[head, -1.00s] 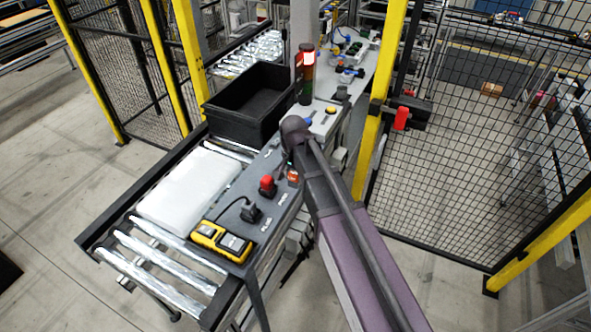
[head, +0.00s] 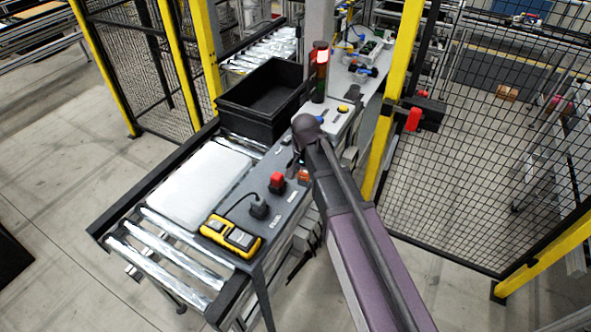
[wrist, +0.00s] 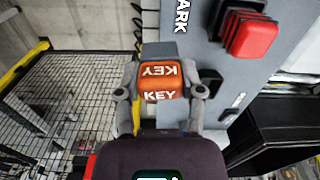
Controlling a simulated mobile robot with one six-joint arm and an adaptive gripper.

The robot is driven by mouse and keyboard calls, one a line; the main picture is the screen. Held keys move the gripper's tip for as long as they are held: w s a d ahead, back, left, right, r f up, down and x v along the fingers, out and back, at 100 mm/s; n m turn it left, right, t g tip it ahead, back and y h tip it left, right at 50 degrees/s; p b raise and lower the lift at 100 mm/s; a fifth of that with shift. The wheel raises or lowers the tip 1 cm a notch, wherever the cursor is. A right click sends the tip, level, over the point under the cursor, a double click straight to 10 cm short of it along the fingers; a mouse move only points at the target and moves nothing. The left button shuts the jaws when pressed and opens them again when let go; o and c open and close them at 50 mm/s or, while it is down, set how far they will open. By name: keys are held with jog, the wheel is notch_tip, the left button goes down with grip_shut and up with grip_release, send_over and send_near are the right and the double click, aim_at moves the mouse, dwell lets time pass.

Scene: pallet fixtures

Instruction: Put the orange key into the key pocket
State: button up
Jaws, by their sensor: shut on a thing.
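The orange key (wrist: 160,80), a block printed "KEY" on its faces, is between the two fingers of my gripper (wrist: 163,92) in the wrist view. My gripper is shut on it. In the head view the orange key (head: 304,176) shows small at the right edge of the dark grey panel (head: 248,238), partly hidden by my arm. In the wrist view a dark opening or part (wrist: 211,80) shows on the panel just right of the right finger; I cannot tell if it is the key pocket. I cannot tell if the key touches the panel.
A red block (head: 277,182), a black plug with a cable (head: 259,207) and a yellow meter (head: 231,236) stand on the panel. A black bin (head: 262,100) and a white slab (head: 202,184) sit on the roller conveyor. A signal tower (head: 319,72) and mesh fence (head: 480,150) are near.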

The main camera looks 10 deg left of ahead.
aim_at(305, 182)
jog(key=n, duration=0.2)
jog(key=s+n, duration=0.1)
jog(key=n, duration=0.1)
jog(key=shift+s+d+r+n, duration=0.1)
jog(key=shift+d+n, duration=0.05)
jog(key=shift+n, duration=0.25)
jog(key=n, duration=0.2)
jog(key=s+n, duration=0.1)
jog(key=n, duration=0.1)
jog(key=shift+d+r, duration=0.1)
jog(key=n, duration=0.2)
jog(key=s+n, duration=0.1)
jog(key=n, duration=0.1)
jog(key=shift+d+p, duration=0.15)
jog(key=shift+p, duration=0.15)
jog(key=shift+s+d+r+n, duration=0.1)
jog(key=shift+s+n, duration=0.1)
jog(key=shift+n, duration=0.85)
jog(key=shift+s+r+n, duration=0.1)
jog(key=shift+s+n, duration=0.05)
jog(key=shift+n, duration=0.9)
jog(key=w+a, duration=0.1)
jog(key=w, duration=0.3)
jog(key=w+a+f+b, duration=0.1)
jog(key=w+a, duration=0.1)
jog(key=w, duration=0.3)
jog(key=w+a, duration=0.2)
jog(key=w, duration=0.2)
jog(key=shift+w+a+f, duration=0.25)
jog(key=shift+w, duration=0.1)
